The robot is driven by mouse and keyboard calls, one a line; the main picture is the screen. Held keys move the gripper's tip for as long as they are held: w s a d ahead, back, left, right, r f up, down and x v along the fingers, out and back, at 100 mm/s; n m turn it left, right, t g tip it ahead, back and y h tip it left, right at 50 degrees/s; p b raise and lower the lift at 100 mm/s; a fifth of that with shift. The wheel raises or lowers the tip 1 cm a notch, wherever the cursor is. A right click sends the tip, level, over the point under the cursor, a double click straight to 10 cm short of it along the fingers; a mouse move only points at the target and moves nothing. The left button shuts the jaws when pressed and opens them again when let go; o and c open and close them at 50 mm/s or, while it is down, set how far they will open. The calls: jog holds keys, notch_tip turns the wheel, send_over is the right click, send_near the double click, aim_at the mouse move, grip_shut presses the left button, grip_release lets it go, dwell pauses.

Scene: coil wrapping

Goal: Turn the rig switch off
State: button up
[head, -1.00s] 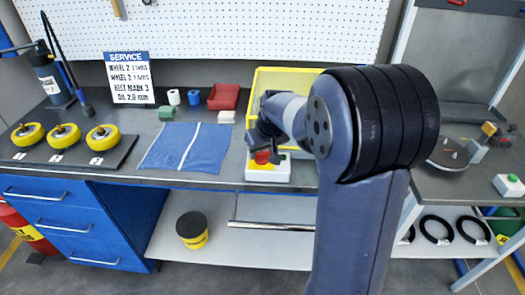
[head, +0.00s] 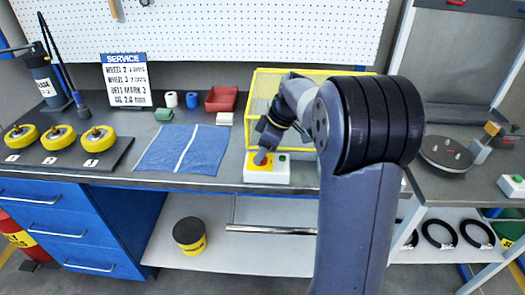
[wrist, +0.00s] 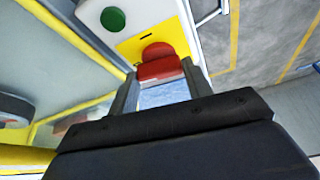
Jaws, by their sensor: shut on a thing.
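The rig switch is a white box (head: 267,177) with a yellow plate on the bench front, in front of the yellow-framed bin. It carries a green button (head: 282,157), also seen in the wrist view (wrist: 112,19), and a red switch knob (wrist: 158,62). My gripper (head: 262,157) reaches down onto the yellow plate from above. In the wrist view my gripper (wrist: 163,78) has its two fingers on either side of the red knob, shut on it. In the head view the fingers mostly hide the knob.
The yellow-framed bin (head: 250,100) stands right behind the switch box, close to my arm. A blue cloth (head: 180,148) lies to the left. A red tray (head: 221,98) sits behind. A turntable (head: 445,153) is on the right bench.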

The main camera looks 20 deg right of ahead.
jog(key=shift+n+g, duration=0.3)
jog(key=shift+n, duration=0.6)
jog(key=o, duration=1)
jog(key=shift+w, duration=0.1)
jog(key=v, duration=1.1)
jog(key=shift+d, duration=0.15)
jog(key=shift+f, duration=0.25)
